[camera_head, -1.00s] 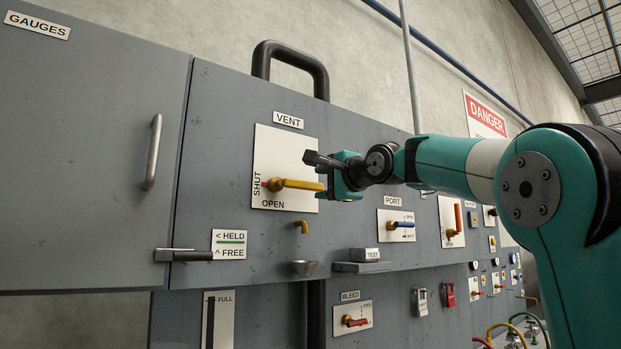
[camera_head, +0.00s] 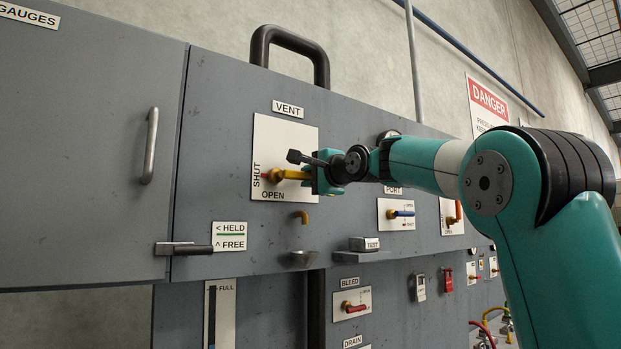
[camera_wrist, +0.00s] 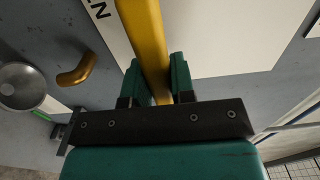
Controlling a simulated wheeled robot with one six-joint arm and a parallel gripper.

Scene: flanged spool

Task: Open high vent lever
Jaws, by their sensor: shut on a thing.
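The vent lever (camera_head: 291,174) is a yellow bar with a red pointer at its left end, on a white plate (camera_head: 295,135) marked VENT. It lies about level, with its pointer beside the word SHUT; OPEN is printed below it. My gripper (camera_head: 311,176) is at the lever's right end. In the wrist view, the yellow bar (camera_wrist: 147,40) runs between the two teal fingers (camera_wrist: 158,82), which are shut on it. The lever's far right end is hidden by the gripper in the head view.
A small yellow spout (camera_head: 301,216) and a metal cup (camera_head: 303,258) are below the plate. The PORT lever (camera_head: 402,213) is to the right. A cabinet door handle (camera_head: 149,146) and a latch (camera_head: 185,248) are on the left. A dark loop handle (camera_head: 292,50) rises above the panel.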

